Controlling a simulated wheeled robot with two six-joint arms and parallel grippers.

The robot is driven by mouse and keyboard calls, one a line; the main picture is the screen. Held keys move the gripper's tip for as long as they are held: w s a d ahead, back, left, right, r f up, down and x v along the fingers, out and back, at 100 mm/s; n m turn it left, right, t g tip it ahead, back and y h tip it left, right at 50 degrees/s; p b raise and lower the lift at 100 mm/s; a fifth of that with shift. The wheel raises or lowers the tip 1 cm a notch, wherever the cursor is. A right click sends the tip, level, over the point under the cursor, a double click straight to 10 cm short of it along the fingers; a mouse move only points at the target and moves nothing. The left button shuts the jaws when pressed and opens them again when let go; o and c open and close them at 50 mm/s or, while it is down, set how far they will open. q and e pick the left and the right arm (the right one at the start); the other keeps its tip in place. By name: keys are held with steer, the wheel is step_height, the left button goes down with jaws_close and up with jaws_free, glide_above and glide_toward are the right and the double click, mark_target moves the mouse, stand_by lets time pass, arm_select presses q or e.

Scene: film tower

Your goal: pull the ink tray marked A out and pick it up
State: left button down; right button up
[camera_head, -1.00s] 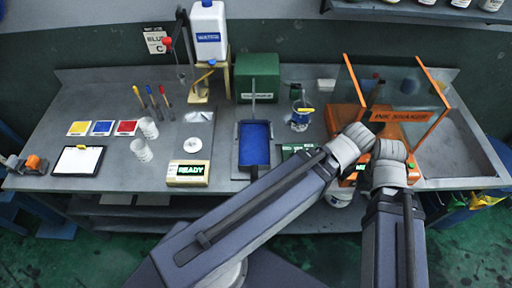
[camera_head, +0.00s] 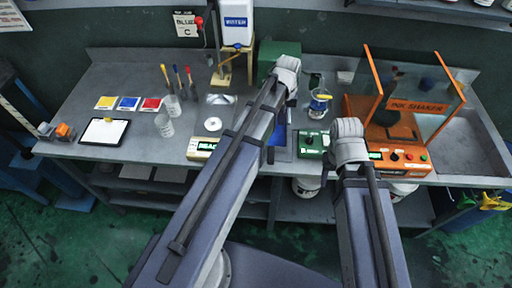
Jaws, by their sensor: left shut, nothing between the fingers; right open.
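A blue tray (camera_head: 280,134) lies near the front middle of the bench, mostly hidden behind my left arm. I can make out no letter A on it or elsewhere, so I cannot tell whether it is the ink tray marked A. My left gripper (camera_head: 287,66) is shut and empty, above the bench beyond the blue tray and in front of the green box. Its fingers are hidden by its wrist. My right gripper (camera_head: 347,130) is open near the bench's front edge, between a small green unit and the ink shaker; its fingers are hardly visible.
The orange ink shaker (camera_head: 390,133) with its clear guard stands to the right. The green box (camera_head: 270,52) stands at the back. A READY box (camera_head: 203,148), cups (camera_head: 164,125) and a clipboard (camera_head: 104,131) stand or lie to the left. A beaker (camera_head: 319,102) stands between my grippers.

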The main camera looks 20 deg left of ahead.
mark_target(275, 139)
arm_select(q)
steer(key=shift+n, duration=0.3)
steer(key=f+b, duration=0.3)
steer(key=a+f+b, duration=0.1)
steer(key=f+b, duration=0.6)
steer(key=f, duration=0.1)
steer(key=shift+w+a+b, duration=0.15)
steer(key=shift+a+b, duration=0.15)
steer(key=shift+b, duration=0.1)
steer(key=s, duration=0.2)
steer(key=s+r, duration=0.1)
steer(key=shift+d+p, duration=0.4)
steer(key=shift+s+d, duration=0.2)
steer(key=shift+s, duration=0.25)
arm_select(e)
step_height(275, 139, down, 10)
steer(key=shift+a, duration=0.3)
